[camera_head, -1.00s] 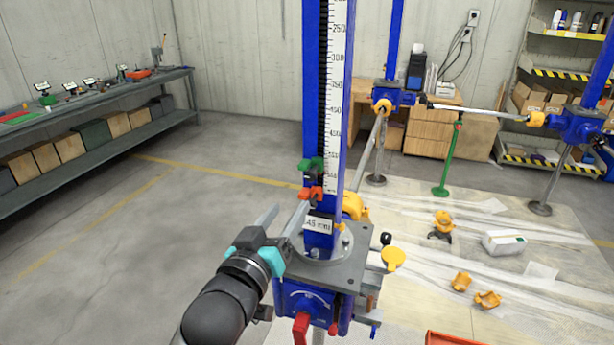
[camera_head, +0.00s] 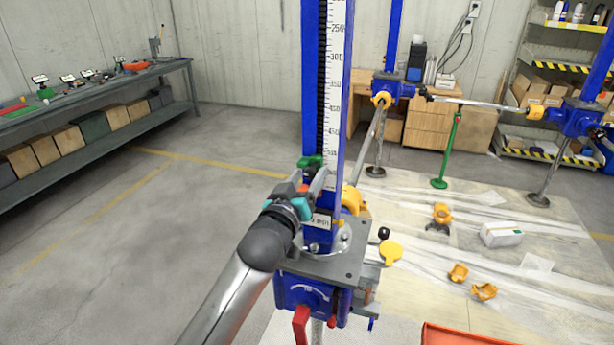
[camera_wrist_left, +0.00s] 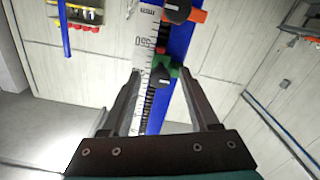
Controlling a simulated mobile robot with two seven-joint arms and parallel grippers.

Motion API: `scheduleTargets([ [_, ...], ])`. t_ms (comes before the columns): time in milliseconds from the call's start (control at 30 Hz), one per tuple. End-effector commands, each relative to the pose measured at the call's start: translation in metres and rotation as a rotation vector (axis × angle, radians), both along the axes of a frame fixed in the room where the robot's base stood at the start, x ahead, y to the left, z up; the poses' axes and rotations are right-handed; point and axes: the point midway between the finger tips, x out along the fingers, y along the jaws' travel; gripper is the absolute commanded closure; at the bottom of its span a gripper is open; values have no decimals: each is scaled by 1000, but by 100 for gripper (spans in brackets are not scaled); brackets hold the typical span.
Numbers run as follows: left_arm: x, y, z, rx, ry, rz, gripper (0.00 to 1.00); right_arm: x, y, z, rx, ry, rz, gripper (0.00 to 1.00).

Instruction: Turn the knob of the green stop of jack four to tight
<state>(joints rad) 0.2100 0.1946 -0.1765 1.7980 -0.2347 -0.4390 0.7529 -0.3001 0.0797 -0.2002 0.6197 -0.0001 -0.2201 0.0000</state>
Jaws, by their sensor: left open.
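The near blue jack has a column with a white scale (camera_head: 337,95). The green stop (camera_head: 311,162) sits on the column above an orange stop, which is partly hidden by my gripper. In the left wrist view the green stop (camera_wrist_left: 174,68) carries a black knob (camera_wrist_left: 158,78) with a pale pointer mark. The orange stop (camera_wrist_left: 196,15) has its own black knob at the top edge. My left gripper (camera_head: 318,178) is open and close to the column. In the wrist view its fingertips (camera_wrist_left: 160,76) appear on either side of the green stop's knob; contact cannot be told. My right gripper is out of view.
A red lever (camera_head: 301,325) and a yellow disc (camera_head: 391,252) stick out from the jack's base. Orange fittings (camera_head: 484,291) and a white box (camera_head: 501,234) lie on the floor at right. A workbench (camera_head: 100,95) stands at left. The floor left of the jack is clear.

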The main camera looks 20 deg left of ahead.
Motion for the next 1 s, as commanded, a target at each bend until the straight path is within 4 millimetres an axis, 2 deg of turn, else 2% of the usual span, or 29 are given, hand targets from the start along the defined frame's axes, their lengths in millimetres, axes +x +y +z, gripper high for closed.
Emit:
scheduleTargets([
  [233, 0, 0, 0, 0, -1, -1, 39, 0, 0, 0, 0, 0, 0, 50],
  [767, 0, 0, 0, 0, -1, 0, 98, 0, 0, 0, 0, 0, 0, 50],
  [800, 0, 0, 0, 0, -1, 0, 100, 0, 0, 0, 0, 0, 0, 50],
  [1000, 0, 0, 0, 0, -1, 0, 100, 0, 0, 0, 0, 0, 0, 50],
])
